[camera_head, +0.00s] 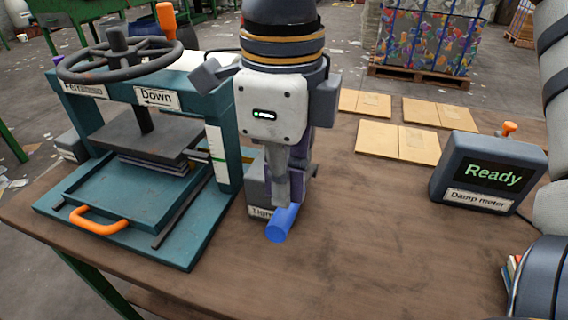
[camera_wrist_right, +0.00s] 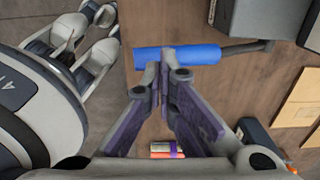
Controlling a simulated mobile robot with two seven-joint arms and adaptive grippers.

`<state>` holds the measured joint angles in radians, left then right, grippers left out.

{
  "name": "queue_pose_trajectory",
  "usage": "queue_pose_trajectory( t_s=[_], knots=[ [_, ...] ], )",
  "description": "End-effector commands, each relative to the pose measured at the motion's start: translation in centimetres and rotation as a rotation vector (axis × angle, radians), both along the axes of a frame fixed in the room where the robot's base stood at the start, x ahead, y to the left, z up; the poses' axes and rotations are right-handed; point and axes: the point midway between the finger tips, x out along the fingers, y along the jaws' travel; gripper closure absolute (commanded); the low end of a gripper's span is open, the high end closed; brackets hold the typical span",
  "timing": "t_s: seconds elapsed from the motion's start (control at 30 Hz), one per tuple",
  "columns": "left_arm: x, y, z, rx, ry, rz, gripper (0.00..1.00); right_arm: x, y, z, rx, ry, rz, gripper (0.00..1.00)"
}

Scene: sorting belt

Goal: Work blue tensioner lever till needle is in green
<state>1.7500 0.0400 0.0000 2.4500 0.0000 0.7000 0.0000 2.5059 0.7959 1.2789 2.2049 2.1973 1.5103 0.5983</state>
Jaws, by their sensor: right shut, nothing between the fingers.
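The blue lever handle (camera_head: 281,224) sticks out toward me from a grey block (camera_head: 257,187) with a partly covered label, beside the press. In the right wrist view the blue handle (camera_wrist_right: 205,54) lies crosswise on a dark rod. My right gripper (camera_head: 280,198) points down at the handle. Its fingers (camera_wrist_right: 165,58) are shut and empty, with their tips overlapping the handle in the wrist view. I cannot tell whether they touch it. My right gripper hides much of the block. I see no needle or dial. My left gripper is not in view.
A teal press (camera_head: 222,177) with a handwheel (camera_head: 120,62) and orange-handled tray (camera_head: 98,222) stands at left. The damp meter (camera_head: 487,172), reading "Ready", stands at right. Several cardboard pieces (camera_head: 397,142) lie behind. The front middle of the brown table (camera_head: 350,255) is clear.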

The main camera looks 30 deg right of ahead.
Motion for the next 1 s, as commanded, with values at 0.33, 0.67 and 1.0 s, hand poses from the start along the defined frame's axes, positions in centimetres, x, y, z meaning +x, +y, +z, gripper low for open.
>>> queue_pose_trajectory(
  t_s=[0.33,0.67,1.0],
  knots=[
    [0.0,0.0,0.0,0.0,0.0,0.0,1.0,0.0,0.0,0.0,0.0,0.0,0.0,1.0],
    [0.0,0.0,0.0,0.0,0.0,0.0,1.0,0.0,0.0,-0.8,-0.001,0.002,-0.001,1.0],
    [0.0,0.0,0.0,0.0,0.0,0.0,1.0,0.0,0.0,-1.6,0.0,0.0,-0.001,1.0]
  ],
)
